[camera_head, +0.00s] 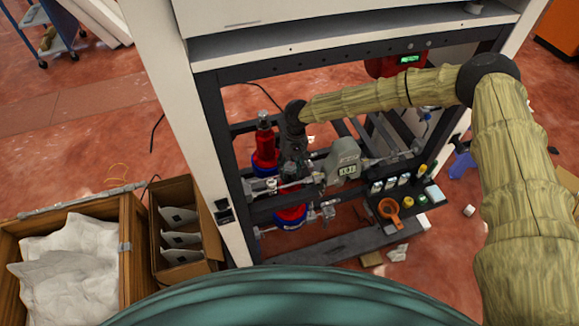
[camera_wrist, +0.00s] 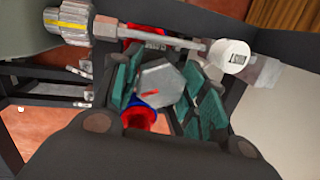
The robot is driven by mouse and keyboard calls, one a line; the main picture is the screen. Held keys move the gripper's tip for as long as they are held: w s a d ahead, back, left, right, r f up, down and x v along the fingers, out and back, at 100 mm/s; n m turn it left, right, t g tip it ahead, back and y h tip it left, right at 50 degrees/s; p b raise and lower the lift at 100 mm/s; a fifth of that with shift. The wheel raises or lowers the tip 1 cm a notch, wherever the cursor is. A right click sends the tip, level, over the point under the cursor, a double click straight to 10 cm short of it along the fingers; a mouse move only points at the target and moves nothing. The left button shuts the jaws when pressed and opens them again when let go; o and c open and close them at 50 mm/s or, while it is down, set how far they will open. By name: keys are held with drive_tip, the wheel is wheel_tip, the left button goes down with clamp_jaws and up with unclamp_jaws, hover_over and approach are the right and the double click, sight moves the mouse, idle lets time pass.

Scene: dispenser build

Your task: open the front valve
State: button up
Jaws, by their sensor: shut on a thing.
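The front valve shows in the wrist view as a grey faceted knob (camera_wrist: 160,82) with a small red mark on its face. My gripper (camera_wrist: 168,92) has its teal finger pads on both sides of this knob and is shut on it. In the head view my gripper (camera_head: 293,165) reaches down into the dispenser frame, beside the red bottle. The gripper and arm hide the knob in that view. A metal pipe (camera_wrist: 160,38) runs past the knob in the wrist view.
A red bottle with a blue collar (camera_head: 264,150) stands left of my gripper. Dark frame bars surround the gripper.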

drive_tip(key=shift+n, duration=0.3)
idle(0.5)
drive_tip(key=o, duration=1)
drive_tip(key=shift+r+p, duration=1.7)
drive_tip(key=shift+r, duration=1.75)
drive_tip(key=shift+w+r, duration=0.1)
